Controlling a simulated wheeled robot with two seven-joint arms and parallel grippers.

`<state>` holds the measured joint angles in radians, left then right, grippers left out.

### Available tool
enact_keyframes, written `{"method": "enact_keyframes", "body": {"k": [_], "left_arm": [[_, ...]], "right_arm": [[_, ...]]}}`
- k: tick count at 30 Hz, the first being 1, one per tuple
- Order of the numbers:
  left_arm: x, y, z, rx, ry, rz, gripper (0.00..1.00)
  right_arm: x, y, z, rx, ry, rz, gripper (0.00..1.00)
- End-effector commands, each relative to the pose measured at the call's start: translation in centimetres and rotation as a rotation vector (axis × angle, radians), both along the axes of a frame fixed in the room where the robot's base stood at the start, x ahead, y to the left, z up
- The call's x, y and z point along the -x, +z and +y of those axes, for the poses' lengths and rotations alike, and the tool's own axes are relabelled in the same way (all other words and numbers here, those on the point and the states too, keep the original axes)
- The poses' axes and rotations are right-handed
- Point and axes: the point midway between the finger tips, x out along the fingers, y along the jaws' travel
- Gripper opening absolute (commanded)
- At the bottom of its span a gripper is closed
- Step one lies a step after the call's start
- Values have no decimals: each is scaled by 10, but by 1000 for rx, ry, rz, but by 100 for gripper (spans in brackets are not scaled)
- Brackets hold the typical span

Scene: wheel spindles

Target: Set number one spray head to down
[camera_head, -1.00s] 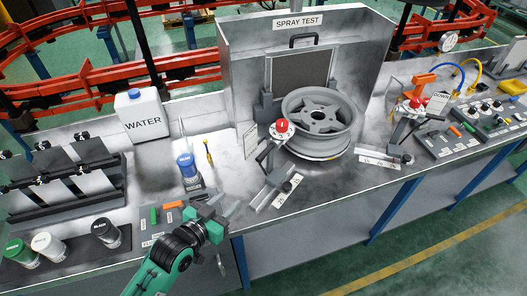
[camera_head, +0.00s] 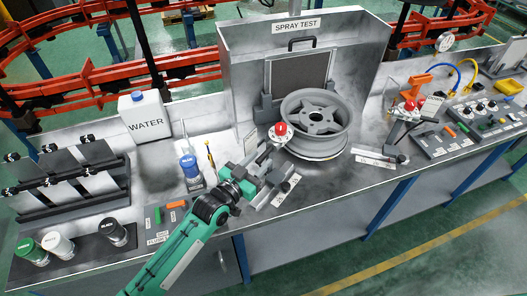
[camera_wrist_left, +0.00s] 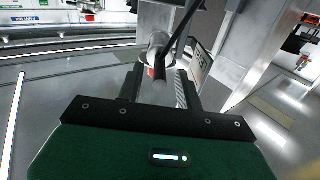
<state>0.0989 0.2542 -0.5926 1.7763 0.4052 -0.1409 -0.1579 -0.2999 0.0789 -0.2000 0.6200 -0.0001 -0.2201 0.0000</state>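A spray head with a red knob on a white round dial (camera_head: 281,131) stands at the left front of the wheel. A black lever reaches from it toward my left gripper (camera_head: 266,165). The left gripper is open just in front of this spray head. In the left wrist view, the black lever (camera_wrist_left: 160,80) shows between the spread fingers (camera_wrist_left: 159,88), and I cannot tell whether they touch it. A second spray head with a red knob (camera_head: 410,106) stands to the right of the wheel, near a small label plate. I cannot read a number on either head. My right gripper is not in view.
The grey wheel (camera_head: 316,122) sits in front of the spray test panel (camera_head: 300,80). A blue-capped bottle (camera_head: 189,167) and a water jug (camera_head: 145,115) stand to the left. A switch panel (camera_head: 160,222) lies left of my arm, and a slotted bracket (camera_head: 279,191) lies right of the gripper.

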Motion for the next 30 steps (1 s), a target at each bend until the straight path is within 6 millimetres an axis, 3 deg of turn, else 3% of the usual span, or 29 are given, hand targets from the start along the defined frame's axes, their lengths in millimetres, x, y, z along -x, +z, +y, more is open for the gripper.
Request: {"method": "enact_keyframes", "body": {"k": [6,18,24,30], "left_arm": [[-19,1,-14,-1,0,1,36],[-23,0,-17,0,0,0,36],[-23,0,-17,-1,0,1,0],[-24,0,-17,-1,0,2,0]], "right_arm": [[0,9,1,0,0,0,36],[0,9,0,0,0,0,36],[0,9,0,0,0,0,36],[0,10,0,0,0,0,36]]}}
